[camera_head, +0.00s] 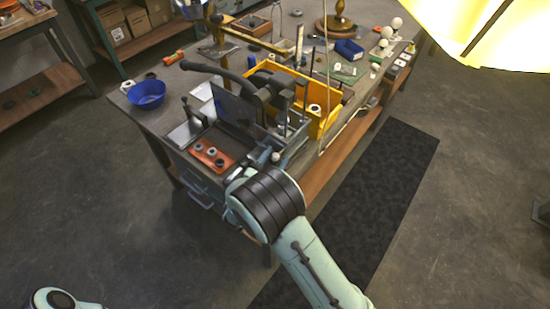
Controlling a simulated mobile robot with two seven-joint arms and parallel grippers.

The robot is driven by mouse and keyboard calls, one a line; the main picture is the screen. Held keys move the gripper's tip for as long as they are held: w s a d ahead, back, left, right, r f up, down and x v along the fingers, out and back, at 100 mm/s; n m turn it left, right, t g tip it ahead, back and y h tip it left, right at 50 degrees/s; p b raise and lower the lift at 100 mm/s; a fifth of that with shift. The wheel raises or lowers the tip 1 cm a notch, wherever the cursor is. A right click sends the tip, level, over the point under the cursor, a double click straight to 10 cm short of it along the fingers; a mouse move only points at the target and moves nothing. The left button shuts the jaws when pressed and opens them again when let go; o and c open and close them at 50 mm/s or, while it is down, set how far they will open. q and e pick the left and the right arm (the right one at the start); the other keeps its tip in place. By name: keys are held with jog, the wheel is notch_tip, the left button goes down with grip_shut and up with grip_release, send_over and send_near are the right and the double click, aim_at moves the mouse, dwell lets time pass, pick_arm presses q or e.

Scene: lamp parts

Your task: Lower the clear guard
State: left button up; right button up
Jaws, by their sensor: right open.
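A grey, see-through-looking panel (234,108), which seems to be the clear guard, stands raised and tilted on a dark bench machine (268,85). The machine has a black curved lever and is near the front left of the workbench. My right arm reaches up from the bottom of the view to the bench's front edge. My right gripper (277,157) is open in front of the machine, small and partly hidden by my wrist. It looks apart from the panel. Of my left arm only a pale link shows at the bottom left; its gripper is out of view.
An orange tray (213,155) with dark round parts lies left of my right gripper. A yellow bin (325,98) stands right of the machine. A blue bowl (147,94) sits at the bench's left. White bulbs (387,32) stand at the far right. A bright yellow lampshade (480,30) fills the top right.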

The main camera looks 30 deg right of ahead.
pick_arm(q)
jog(key=shift+s+f+b, duration=0.45)
jog(key=shift+f+b, duration=0.25)
jog(key=shift+f, duration=0.15)
pick_arm(e)
jog(key=v, duration=1.3)
jog(key=shift+s+f, duration=0.1)
